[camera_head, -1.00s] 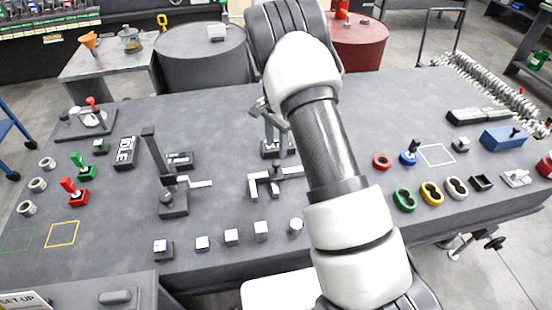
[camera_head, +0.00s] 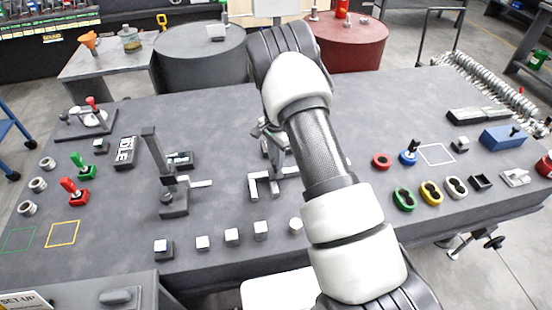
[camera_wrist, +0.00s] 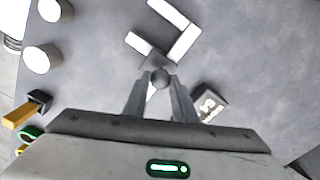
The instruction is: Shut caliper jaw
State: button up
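The caliper (camera_head: 254,188) lies on the grey table near its middle, with pale angular jaws. In the wrist view, one pale jaw (camera_wrist: 181,46) is L-shaped and a second pale bar lies beside it, with a gap between them. In the head view, my gripper (camera_head: 270,140) is partly hidden by my arm.
Several small blocks (camera_head: 232,236) line the front. Coloured rings (camera_head: 404,199) and a blue box (camera_head: 503,138) are at the right.

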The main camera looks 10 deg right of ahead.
jog(key=shift+a+b, duration=0.8)
jog(key=shift+a, duration=2.05)
jog(key=o, duration=0.9)
jog(key=shift+r, duration=0.2)
notch_tip(320, 180, up, 17)
jog(key=shift+r, duration=0.1)
